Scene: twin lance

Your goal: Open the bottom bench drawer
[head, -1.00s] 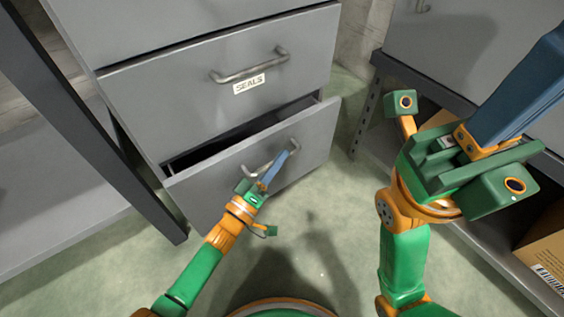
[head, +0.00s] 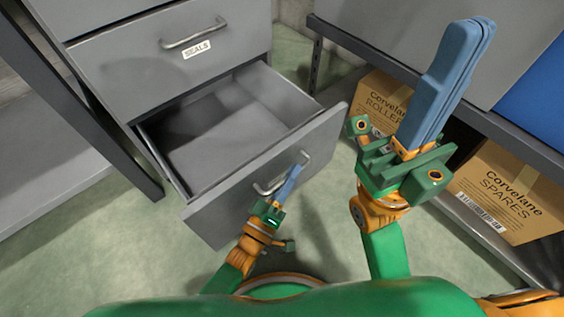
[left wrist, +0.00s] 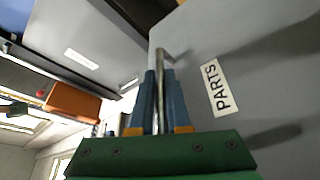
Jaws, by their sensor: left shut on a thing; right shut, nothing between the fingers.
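The bottom bench drawer (head: 232,197) stands well out of the grey cabinet, and its inside looks empty. Its front carries a bar handle (head: 266,188), and a PARTS label (left wrist: 215,88) shows in the left wrist view. My left gripper (head: 296,170) is shut on this handle, with the bar (left wrist: 160,92) between its blue fingers in the left wrist view. My right gripper (head: 457,72) is shut and empty, raised at the right and apart from the drawer.
Above is a shut drawer labelled SEALS (head: 180,50). A shelf rack at the right holds a SPARES carton (head: 500,190) and a ROLLER carton (head: 383,100). A dark post (head: 85,110) stands left of the cabinet. Some green floor is clear.

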